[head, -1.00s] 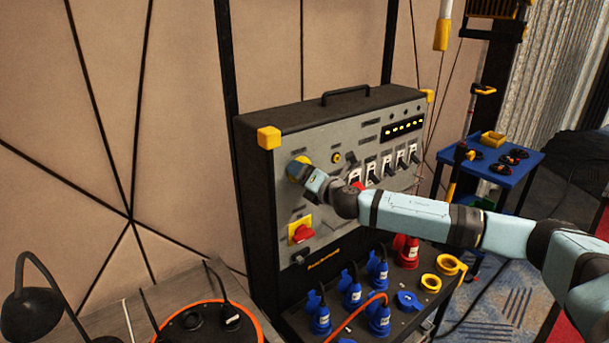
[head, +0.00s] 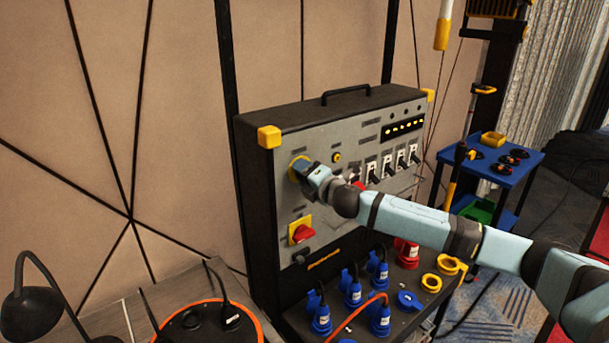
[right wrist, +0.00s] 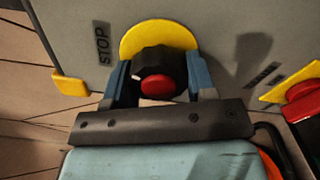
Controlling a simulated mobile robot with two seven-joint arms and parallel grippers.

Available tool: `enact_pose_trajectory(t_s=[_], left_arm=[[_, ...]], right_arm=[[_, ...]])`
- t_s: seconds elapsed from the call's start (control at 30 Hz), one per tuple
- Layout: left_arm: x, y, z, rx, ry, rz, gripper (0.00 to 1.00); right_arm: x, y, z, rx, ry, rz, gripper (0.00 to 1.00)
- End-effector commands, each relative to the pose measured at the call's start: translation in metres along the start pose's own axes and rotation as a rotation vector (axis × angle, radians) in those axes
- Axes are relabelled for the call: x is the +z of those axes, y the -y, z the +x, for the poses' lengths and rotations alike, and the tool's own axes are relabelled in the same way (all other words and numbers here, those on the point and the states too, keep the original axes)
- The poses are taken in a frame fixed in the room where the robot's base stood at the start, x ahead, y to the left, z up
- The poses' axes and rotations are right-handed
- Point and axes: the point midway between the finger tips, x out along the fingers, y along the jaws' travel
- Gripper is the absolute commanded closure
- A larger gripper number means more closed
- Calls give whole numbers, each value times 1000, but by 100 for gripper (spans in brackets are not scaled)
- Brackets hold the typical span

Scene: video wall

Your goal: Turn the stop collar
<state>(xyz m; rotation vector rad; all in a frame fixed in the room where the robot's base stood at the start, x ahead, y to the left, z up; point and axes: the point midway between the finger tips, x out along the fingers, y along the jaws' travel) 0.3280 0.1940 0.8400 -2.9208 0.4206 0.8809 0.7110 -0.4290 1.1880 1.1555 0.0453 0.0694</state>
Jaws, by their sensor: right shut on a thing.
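The stop collar (right wrist: 150,60) is a black ring around a red button (right wrist: 157,86), on a yellow disc (right wrist: 158,36) beside the STOP label in the right wrist view. My right gripper (right wrist: 157,80) has one finger on each side of the collar and is shut on it. In the head view the yellow disc (head: 296,166) shows at the upper left of the grey panel (head: 325,212), and my right gripper (head: 303,171) covers most of the collar. My left gripper is not in view.
A red rotary switch on a yellow plate (head: 300,231) sits below the collar. White breaker switches (head: 387,164) line the panel to the right. Blue plugs (head: 352,290) stand on the ledge below. A blue cart (head: 490,165) stands at the right.

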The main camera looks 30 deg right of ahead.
Motion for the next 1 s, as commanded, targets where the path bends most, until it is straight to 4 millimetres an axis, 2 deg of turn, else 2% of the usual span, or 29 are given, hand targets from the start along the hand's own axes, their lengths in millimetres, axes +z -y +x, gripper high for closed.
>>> enact_pose_trajectory(t_s=[0.4, 0.63, 1.0], left_arm=[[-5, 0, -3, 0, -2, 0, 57], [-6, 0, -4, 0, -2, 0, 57], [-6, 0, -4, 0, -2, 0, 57]], right_arm=[[1, -2, 0, 0, 1, 279, 73], [2, -2, 0, 1, 1, 347, 73], [1, -3, 0, 2, 1, 363, 73]])
